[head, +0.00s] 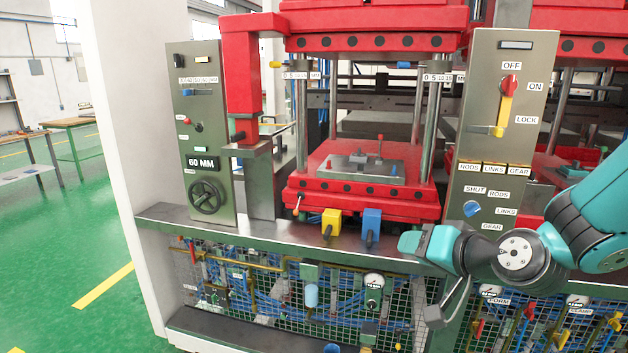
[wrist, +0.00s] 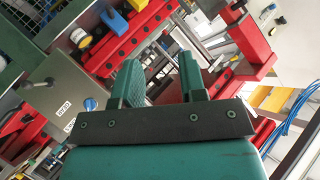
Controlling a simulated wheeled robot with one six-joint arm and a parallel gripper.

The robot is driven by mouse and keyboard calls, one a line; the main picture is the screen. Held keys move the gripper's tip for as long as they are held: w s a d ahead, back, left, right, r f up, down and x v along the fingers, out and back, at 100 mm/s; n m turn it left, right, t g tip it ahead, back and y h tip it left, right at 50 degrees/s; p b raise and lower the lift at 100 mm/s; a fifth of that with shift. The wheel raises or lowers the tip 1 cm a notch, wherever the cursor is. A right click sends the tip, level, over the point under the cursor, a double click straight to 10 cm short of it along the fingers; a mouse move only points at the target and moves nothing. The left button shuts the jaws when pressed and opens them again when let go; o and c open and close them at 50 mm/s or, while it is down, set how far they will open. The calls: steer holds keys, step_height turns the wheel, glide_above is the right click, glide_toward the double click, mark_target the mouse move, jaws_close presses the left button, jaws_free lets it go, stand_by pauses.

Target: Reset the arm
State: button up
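My teal arm comes in from the right in the head view, in front of the right control panel (head: 500,130). Its end, near the ledge (head: 290,238), is seen from the side there, so the fingers are not clear. In the wrist view my gripper (wrist: 160,78) shows two green fingers standing apart. The gap between them is empty, with red machine parts visible behind it. It appears open and holds nothing.
A red press (head: 365,180) stands behind the ledge, with a yellow block (head: 331,222) and a blue block (head: 371,226) at its front. A left panel (head: 203,140) has a handwheel (head: 206,196). Wire mesh (head: 270,295) covers pipes below. Green floor (head: 50,240) is open at left.

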steer(key=s+a+r+n+g+y, duration=0.1)
steer(key=s+a+r+n+g, duration=0.1)
steer(key=s+a+n+g, duration=0.45)
steer(key=s+d+n+g+h, duration=0.1)
steer(key=s+g, duration=0.1)
steer(key=s, duration=0.7)
steer(key=s+d+r+n+g+h, duration=0.1)
steer(key=s+d+g+h, duration=0.1)
steer(key=s, duration=0.7)
steer(key=shift+s+d+r+n+g, duration=0.2)
steer(key=shift+n+g, duration=0.15)
steer(key=shift+g, duration=0.2)
